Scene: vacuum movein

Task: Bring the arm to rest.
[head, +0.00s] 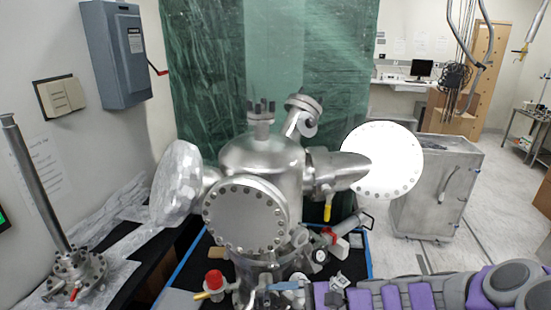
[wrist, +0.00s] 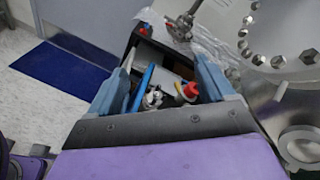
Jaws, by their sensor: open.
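My gripper (wrist: 163,62) shows in the wrist view with its two blue fingers spread apart. The gap between them holds nothing. Beyond the fingers are a red-capped fitting (wrist: 190,90) and a small metal fitting (wrist: 152,99); I cannot tell how far off they are. In the head view my purple and grey arm (head: 395,297) lies across the bottom right and points left toward the foot of the steel vacuum chamber (head: 262,160). Its gripper end is hard to make out there among the fittings.
The chamber's large flange (head: 245,215) and a red-capped valve (head: 214,281) stand near the arm's far end. A grey metal cabinet (head: 435,187) stands at the right, with open floor (head: 490,220) beside it. A blue mat (wrist: 62,77) lies on the floor in the wrist view.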

